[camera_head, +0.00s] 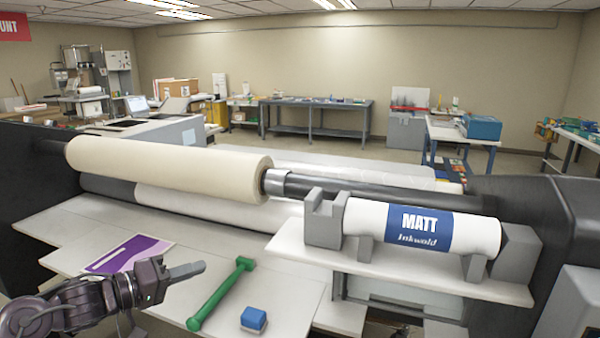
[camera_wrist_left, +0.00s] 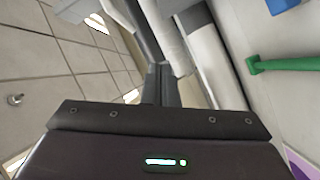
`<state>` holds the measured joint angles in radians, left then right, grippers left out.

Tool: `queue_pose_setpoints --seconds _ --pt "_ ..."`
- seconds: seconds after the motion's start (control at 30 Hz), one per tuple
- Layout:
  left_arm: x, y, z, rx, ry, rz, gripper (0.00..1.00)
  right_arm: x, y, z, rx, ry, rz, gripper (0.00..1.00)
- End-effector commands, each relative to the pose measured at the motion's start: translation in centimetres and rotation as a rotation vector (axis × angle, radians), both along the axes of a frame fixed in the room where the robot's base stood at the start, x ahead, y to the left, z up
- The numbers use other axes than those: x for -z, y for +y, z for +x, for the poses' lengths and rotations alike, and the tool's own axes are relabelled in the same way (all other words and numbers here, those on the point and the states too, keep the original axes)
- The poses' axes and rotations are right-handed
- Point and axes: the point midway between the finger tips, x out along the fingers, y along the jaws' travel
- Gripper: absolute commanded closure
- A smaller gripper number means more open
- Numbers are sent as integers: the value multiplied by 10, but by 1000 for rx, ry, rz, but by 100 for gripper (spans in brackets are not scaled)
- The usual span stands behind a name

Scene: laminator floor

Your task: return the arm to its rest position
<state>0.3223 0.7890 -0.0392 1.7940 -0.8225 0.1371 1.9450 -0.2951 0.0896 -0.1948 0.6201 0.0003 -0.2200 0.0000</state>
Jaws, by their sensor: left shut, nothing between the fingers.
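My left gripper (camera_head: 187,271) reaches in from the lower left in the head view. It is shut and empty, held above the pale laminator table, beside a purple and white sheet and left of a green tool. In the left wrist view its closed fingers (camera_wrist_left: 161,85) show dark at the middle, with nothing between them. My right gripper does not show in either view.
A green hammer-like tool (camera_head: 222,292) and a blue block (camera_head: 253,319) lie on the table (camera_head: 75,228). The purple print (camera_head: 130,254) lies behind my gripper. A MATT roll (camera_head: 421,227) rests in grey cradles on the right.

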Motion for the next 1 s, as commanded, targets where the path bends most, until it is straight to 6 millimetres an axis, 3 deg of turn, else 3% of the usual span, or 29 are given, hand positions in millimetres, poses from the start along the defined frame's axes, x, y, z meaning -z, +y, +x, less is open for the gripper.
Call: queue_pose_setpoints --seconds 0.17,0.27,0.4,0.5,0.73,1.0 --pt "67 -31 -12 -155 -114 265 100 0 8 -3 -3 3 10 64" --pt "107 -37 -32 -257 -127 484 100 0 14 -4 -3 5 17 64" --pt "154 -33 -81 -314 -28 789 100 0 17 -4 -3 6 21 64" --pt "178 -26 -117 -287 74 946 100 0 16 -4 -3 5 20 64" --pt "208 -18 -189 -141 280 1138 100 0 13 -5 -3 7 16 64" --pt "223 -18 -264 78 466 1219 100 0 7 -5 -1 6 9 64"
